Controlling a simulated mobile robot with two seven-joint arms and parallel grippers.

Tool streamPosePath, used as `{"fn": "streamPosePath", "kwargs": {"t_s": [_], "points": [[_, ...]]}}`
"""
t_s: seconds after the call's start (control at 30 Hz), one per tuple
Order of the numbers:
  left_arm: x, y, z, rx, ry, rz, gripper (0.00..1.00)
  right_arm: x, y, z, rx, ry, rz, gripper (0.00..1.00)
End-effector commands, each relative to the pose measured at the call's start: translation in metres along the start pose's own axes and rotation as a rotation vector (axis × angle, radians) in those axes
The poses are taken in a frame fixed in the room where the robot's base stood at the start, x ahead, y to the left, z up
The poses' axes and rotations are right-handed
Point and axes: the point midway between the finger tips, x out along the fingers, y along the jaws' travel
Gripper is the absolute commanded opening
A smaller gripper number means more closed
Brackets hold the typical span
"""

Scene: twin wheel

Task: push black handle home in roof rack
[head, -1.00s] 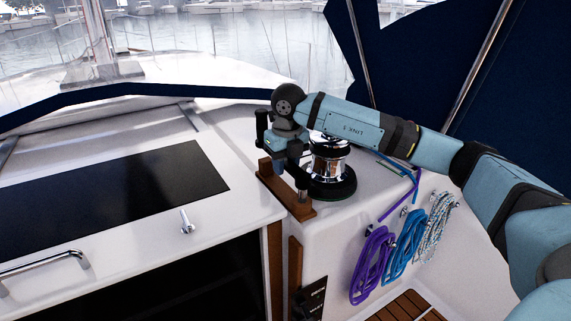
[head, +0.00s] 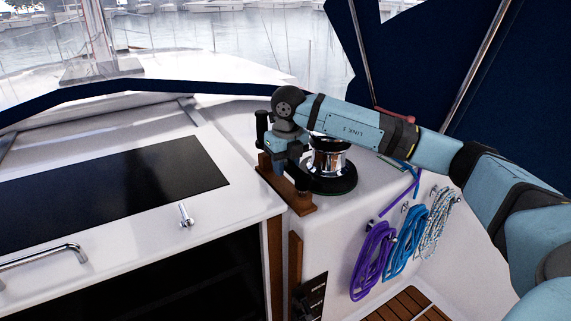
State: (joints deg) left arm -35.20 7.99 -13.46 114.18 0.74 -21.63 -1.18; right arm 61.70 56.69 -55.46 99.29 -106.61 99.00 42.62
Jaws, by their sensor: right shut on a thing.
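The black handle has an upright black grip (head: 262,126) left of my right gripper (head: 283,160). Its black lever runs low past the gripper to a short silver end just over or in the front part of the wooden roof rack (head: 301,205). I cannot tell how deep that end sits. My right gripper is shut on the handle, and its fingers are mostly hidden by the wrist and handle. The rack sits on the white cabin roof beside the chrome winch. My left gripper is not in view.
A chrome winch (head: 327,160) with a black base stands close right of the rack. Purple rope (head: 372,262), blue rope (head: 407,248) and a pale coil hang on the side wall below. A dark hatch panel (head: 125,190) lies to the left.

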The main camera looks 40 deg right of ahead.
Motion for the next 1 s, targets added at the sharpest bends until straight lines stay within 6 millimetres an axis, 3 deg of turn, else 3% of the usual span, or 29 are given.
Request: {"fn": "streamPosePath", "kwargs": {"t_s": [0.67,0.7,0.8,1.0], "points": [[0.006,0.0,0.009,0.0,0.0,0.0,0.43,0.017,0.0,-0.001,0.0,-0.001,0.0,0.0],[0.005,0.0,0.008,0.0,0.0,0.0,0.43,0.015,0.0,-0.001,0.0,-0.001,0.0,0.41],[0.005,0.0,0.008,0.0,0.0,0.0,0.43,0.015,0.0,-0.001,0.0,-0.001,0.0,0.61],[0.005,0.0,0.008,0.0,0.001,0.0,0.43,0.017,0.0,-0.002,0.0,0.001,-0.001,0.61]]}}
